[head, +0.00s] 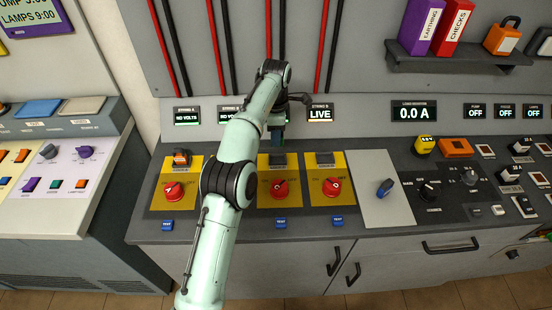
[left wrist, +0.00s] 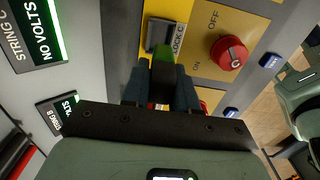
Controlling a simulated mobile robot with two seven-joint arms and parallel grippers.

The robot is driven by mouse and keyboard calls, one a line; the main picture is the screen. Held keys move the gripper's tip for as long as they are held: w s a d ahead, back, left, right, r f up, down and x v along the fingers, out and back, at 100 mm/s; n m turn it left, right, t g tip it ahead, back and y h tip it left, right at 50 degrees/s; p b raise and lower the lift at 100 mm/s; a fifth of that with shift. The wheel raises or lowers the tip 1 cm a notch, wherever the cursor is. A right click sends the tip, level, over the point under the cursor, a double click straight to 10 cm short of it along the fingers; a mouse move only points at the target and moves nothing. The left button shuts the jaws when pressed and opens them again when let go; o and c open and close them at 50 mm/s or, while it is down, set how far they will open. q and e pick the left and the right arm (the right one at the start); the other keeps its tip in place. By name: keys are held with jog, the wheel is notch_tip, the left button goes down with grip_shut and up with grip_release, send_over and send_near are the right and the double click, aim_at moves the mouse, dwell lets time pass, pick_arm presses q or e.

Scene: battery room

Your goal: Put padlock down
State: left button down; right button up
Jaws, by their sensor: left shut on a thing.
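My left gripper (head: 278,140) is at the third yellow switch panel in the head view. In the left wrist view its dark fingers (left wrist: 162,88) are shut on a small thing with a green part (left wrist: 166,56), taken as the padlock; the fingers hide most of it. The grey lock plate (left wrist: 157,34), marked LOCK C, is just beyond the fingertips. I cannot tell whether the padlock touches it. The red rotary switch (left wrist: 229,52) of this panel is beside it. My right gripper is in neither view.
An orange padlock (head: 181,157) is on the leftmost panel. Another orange padlock (head: 502,38) stands on the wall shelf (head: 450,62) beside purple and red binders. The display marked LIVE (head: 320,115) is right of my gripper. The grey console front (head: 390,237) is clear.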

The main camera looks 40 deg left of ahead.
pick_arm(q)
notch_tip(320, 180, down, 8)
jog(key=b, duration=0.2)
jog(key=shift+w+r+b, duration=0.1)
jog(key=shift+r+b, duration=0.1)
jog(key=shift+b, duration=0.2)
jog(key=c, duration=1.3)
grip_release()
jog(key=shift+f, duration=0.15)
jog(key=o, duration=0.4)
